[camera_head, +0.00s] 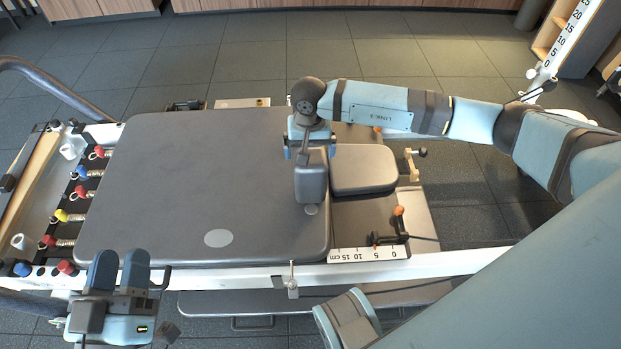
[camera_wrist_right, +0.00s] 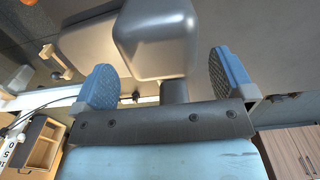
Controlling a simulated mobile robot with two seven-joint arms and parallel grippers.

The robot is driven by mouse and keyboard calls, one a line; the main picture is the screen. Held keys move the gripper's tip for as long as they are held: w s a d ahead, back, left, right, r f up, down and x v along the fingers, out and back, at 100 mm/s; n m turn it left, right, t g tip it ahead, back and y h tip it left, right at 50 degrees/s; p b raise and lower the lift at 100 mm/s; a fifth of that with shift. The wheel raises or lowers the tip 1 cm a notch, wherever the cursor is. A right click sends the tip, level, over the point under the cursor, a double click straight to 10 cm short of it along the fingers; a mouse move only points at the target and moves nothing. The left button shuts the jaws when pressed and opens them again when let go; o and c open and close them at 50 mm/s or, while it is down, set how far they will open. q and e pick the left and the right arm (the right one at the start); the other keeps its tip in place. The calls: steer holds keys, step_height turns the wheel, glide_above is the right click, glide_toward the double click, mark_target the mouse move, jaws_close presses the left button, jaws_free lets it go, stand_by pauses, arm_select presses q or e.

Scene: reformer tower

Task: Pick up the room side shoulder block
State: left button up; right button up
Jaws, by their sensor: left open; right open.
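A grey padded shoulder block (camera_head: 311,183) stands at the right end of the dark carriage (camera_head: 170,175), beside the grey headrest (camera_head: 362,172). I cannot tell for sure whether it is the room side one; no second block shows clearly. My right gripper (camera_head: 310,148) points down at its far end, partly hidden by its own wrist. In the right wrist view the open fingers of this gripper (camera_wrist_right: 165,85) are wide apart, with the block (camera_wrist_right: 155,38) and its short post between and beyond them. My left gripper (camera_head: 119,272) is open and empty over the near left frame corner.
A white frame rail (camera_head: 230,278) runs along the near side. Springs with coloured knobs (camera_head: 82,190) lie at the left end, beside a curved grey bar (camera_head: 60,90). A ruler scale (camera_head: 366,254) and an orange-knobbed post (camera_head: 398,211) stand right of the carriage. The floor behind is clear.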

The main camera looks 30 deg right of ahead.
mark_target(310, 162)
steer(key=shift+f, duration=0.6)
step_height(310, 162, down, 4)
steer(key=shift+d+f+b, duration=0.15)
steer(key=shift+b, duration=0.85)
arm_select(q)
steer(key=shift+d+f+g, duration=0.2)
steer(key=shift+f+g, duration=0.2)
steer(key=shift+f, duration=0.75)
arm_select(e)
steer(key=c, duration=1.6)
steer(key=shift+r, duration=0.2)
